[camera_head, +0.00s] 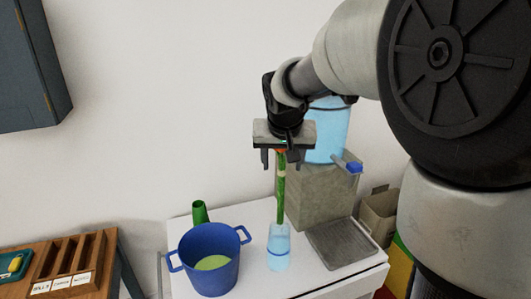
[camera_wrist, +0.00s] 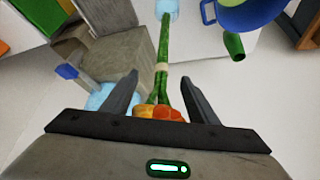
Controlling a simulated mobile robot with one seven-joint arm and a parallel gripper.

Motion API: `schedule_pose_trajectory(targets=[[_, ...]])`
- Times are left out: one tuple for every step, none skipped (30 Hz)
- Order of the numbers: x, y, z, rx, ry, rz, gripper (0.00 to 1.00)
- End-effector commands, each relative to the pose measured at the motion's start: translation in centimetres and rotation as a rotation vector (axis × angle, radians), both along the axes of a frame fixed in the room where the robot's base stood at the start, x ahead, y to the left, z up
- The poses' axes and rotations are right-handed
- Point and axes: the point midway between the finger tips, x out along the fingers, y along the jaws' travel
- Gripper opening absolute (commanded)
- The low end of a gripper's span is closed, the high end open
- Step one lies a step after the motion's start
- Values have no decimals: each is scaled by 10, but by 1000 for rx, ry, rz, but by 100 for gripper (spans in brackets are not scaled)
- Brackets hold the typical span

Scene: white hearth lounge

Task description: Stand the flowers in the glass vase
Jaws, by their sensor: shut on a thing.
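My gripper (camera_head: 281,162) is shut on the flowers (camera_head: 281,190), a bunch of green stems with a pale band. It holds them nearly upright with the stems pointing down. In the wrist view the orange-red heads of the flowers (camera_wrist: 158,113) sit close to the palm, between the fingers of my gripper (camera_wrist: 160,77). The light-blue glass vase (camera_head: 279,252) stands upright on the white table below. The stem ends reach its mouth; I cannot tell whether they are inside. The vase (camera_wrist: 167,8) is partly cut off at the top of the wrist view.
A blue pot (camera_head: 209,262) with two handles stands left of the vase, with a green cup (camera_head: 200,212) behind it. Right of the vase are a grey block (camera_head: 317,195) bearing a blue water dispenser (camera_head: 329,130) and a grey drip tray (camera_head: 343,243). A wooden rack (camera_head: 72,266) is at far left.

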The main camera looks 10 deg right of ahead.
Motion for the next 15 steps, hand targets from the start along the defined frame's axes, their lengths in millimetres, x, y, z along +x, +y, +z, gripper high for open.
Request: schedule_pose_trajectory(targets=[[0, 0, 0, 0, -1, 0, 16], [0, 0, 0, 0, -1, 0, 16], [0, 0, 0, 0, -1, 0, 16], [0, 0, 0, 0, -1, 0, 16], [0, 0, 0, 0, -1, 0, 16], [0, 0, -1, 0, -1, 0, 16], [0, 0, -2, 0, -1, 0, 16], [0, 0, -3, 0, -1, 0, 16], [0, 0, -5, 0, -1, 0, 16], [0, 0, -6, 0, -1, 0, 16], [0, 0, -8, 0, -1, 0, 16], [0, 0, -9, 0, -1, 0, 16], [0, 0, -11, 0, -1, 0, 16], [0, 0, -12, 0, -1, 0, 16], [0, 0, -13, 0, -1, 0, 16]])
